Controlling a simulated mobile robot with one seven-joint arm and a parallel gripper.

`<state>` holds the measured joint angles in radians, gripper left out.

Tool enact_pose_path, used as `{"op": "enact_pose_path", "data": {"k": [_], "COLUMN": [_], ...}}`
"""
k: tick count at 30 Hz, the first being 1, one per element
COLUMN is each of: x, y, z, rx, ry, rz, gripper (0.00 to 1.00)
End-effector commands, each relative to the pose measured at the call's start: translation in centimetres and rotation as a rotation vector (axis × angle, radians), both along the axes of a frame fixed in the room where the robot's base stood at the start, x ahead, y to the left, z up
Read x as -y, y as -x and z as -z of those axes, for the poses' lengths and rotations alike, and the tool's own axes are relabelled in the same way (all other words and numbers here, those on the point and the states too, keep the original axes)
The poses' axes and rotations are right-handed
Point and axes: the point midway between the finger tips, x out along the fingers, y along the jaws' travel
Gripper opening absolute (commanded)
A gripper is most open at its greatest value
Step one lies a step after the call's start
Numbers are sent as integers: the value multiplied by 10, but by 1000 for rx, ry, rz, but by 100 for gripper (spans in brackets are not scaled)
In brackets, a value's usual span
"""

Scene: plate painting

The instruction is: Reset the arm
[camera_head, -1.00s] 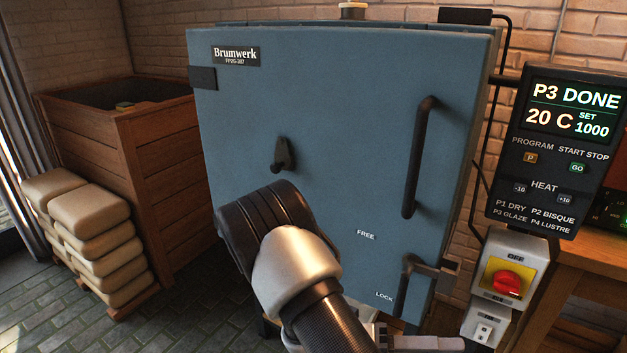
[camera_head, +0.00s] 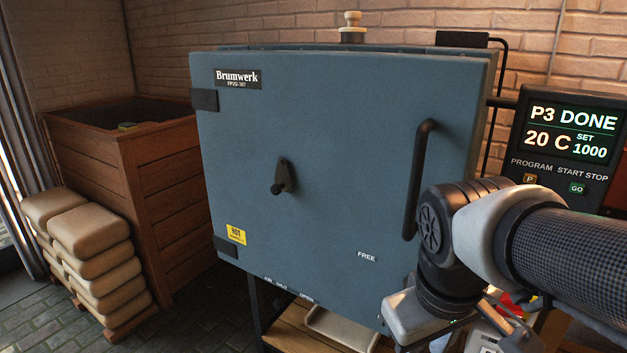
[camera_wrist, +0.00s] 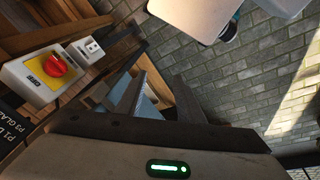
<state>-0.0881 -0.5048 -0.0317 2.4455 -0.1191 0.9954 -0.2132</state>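My arm reaches in from the right edge of the head view, in front of the lower right of the blue kiln door (camera_head: 330,150). Its wrist end points down, and the fingers are mostly hidden there. In the wrist view my gripper (camera_wrist: 158,95) shows as dark narrow shapes beyond the gripper body; nothing is clearly seen between them, and the finger gap is hard to read. The door looks closed. Its long black handle (camera_head: 419,180) is just left of my arm. The lower latch area is hidden behind my arm.
The control panel (camera_head: 570,135) reads P3 DONE, 20 C. A red switch on yellow (camera_wrist: 53,64) shows in the wrist view. A wooden bin (camera_head: 165,200) and stacked sacks (camera_head: 90,235) stand at left. Open paved floor (camera_wrist: 255,85) lies to the right in the wrist view.

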Motion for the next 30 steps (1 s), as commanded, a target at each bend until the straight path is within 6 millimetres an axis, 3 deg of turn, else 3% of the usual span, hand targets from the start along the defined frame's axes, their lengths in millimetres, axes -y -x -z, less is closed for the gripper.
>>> {"op": "enact_pose_path", "data": {"k": [9, 10, 17, 23, 30], "x": [-10, -10, -10, -10, -10], "y": [0, -1, -1, -1, -1], "z": [-50, -66, -116, -179, -271], "rx": [310, 297, 290, 289, 288], "ry": [-193, -189, -185, -184, -183], "rz": [307, 299, 293, 291, 290], "gripper": [34, 34, 34, 34, 34]}}
